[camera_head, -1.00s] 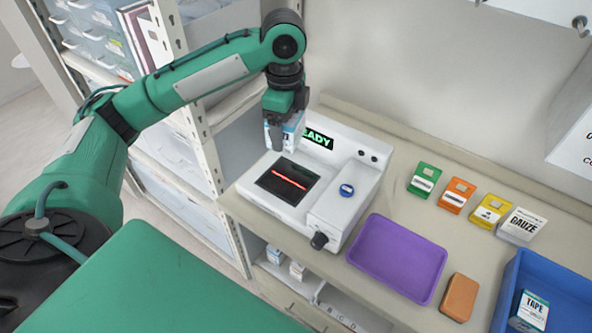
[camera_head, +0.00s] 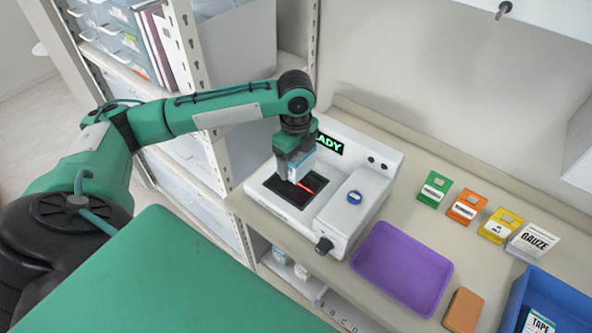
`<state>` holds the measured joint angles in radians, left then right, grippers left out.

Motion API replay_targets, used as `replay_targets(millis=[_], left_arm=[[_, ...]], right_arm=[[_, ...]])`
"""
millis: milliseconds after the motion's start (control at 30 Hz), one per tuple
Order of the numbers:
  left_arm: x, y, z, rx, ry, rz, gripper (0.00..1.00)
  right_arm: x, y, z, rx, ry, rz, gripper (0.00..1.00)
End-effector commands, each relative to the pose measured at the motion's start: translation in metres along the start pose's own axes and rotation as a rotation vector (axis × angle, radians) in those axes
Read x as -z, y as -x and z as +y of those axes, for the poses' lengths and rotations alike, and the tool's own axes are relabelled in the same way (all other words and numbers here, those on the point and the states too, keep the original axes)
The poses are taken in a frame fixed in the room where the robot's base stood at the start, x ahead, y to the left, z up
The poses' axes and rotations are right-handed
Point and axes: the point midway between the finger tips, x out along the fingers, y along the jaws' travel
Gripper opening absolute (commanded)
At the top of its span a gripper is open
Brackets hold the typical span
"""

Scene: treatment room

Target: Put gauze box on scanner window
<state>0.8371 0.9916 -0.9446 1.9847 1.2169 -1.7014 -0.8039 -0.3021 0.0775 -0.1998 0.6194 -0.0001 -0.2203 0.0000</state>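My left gripper (camera_head: 292,172) points down over the white scanner, above its dark window (camera_head: 283,197) with the red line. I cannot tell whether the box touches the window. The scanner's display shows green letters, partly hidden, ending in "ADY". A white box marked GAUZE (camera_head: 533,241) stands at the right end of a row on the counter, apart from the gripper. My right gripper is not in view.
Green (camera_head: 434,188), orange (camera_head: 467,206) and yellow (camera_head: 501,225) packs stand beside the GAUZE box. A purple tray (camera_head: 402,267), a brown block (camera_head: 463,310) and a blue bin (camera_head: 517,296) with a TAPE box lie right of the scanner. Shelving (camera_head: 217,165) stands behind the arm.

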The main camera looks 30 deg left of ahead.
Motion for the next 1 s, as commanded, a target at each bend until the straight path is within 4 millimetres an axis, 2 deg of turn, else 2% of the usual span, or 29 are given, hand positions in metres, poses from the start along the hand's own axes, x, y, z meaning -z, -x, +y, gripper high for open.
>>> replay_targets(millis=[233, 467, 833, 867, 967, 1000], left_arm=[[0.000, -0.019, 0.000, -0.002, 0.000, 0.000, 0.51], [0.000, -0.051, 0.000, -0.001, 0.000, -0.001, 0.51], [0.000, -0.055, 0.000, 0.000, 0.000, 0.000, 0.51], [0.000, -0.056, 0.000, 0.000, 0.000, 0.000, 0.76], [0.000, -0.056, 0.000, 0.001, 0.000, 0.000, 0.96], [0.000, -0.056, 0.000, 0.001, 0.000, 0.000, 0.96]], right_arm=[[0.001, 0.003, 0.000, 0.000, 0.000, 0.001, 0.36], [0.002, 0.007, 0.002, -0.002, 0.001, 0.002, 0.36], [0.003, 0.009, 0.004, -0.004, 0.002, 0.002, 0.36], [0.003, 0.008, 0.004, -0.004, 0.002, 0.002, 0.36], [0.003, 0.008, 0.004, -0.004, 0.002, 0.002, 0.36], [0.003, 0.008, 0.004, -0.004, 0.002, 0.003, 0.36]])
